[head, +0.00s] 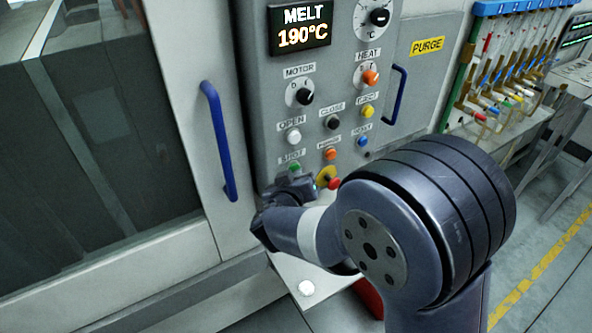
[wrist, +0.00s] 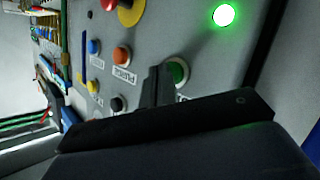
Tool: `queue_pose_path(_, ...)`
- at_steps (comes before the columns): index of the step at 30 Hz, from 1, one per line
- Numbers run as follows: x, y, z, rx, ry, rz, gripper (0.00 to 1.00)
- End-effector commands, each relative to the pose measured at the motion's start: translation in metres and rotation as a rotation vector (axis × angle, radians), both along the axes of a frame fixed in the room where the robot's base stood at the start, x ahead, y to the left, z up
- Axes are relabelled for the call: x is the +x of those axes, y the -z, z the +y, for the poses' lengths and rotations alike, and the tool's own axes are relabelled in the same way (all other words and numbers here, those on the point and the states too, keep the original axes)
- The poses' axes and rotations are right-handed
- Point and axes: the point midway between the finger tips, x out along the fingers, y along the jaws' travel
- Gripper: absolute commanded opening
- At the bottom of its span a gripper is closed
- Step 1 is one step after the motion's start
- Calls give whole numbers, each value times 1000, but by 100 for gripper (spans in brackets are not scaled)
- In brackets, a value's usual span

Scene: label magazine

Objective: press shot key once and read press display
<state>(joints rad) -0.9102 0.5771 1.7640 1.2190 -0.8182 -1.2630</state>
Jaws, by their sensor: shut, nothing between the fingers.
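The green shot key (head: 295,168) sits under its SHOT label low on the grey press panel. It also shows in the wrist view (wrist: 179,72), partly covered by my fingers. My gripper (head: 291,183) is shut and empty, its closed fingertips (wrist: 157,72) right in front of the key's edge; I cannot tell whether they touch it. The press display (head: 302,27) at the panel's top reads MELT 190°C.
A red-on-yellow mushroom button (head: 328,177) is close right of my gripper. An orange button (head: 330,154) and white OPEN button (head: 293,136) are near. A green lamp (wrist: 223,15) glows in the wrist view. A blue door handle (head: 218,140) stands left.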

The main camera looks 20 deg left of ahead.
Motion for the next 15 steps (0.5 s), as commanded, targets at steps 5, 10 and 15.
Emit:
queue_pose_path(5,-3,-1,-3,0,0,0,0)
queue_pose_path(10,-9,0,-10,-1,-1,0,0)
queue_pose_path(15,-11,0,-13,0,-1,0,0)
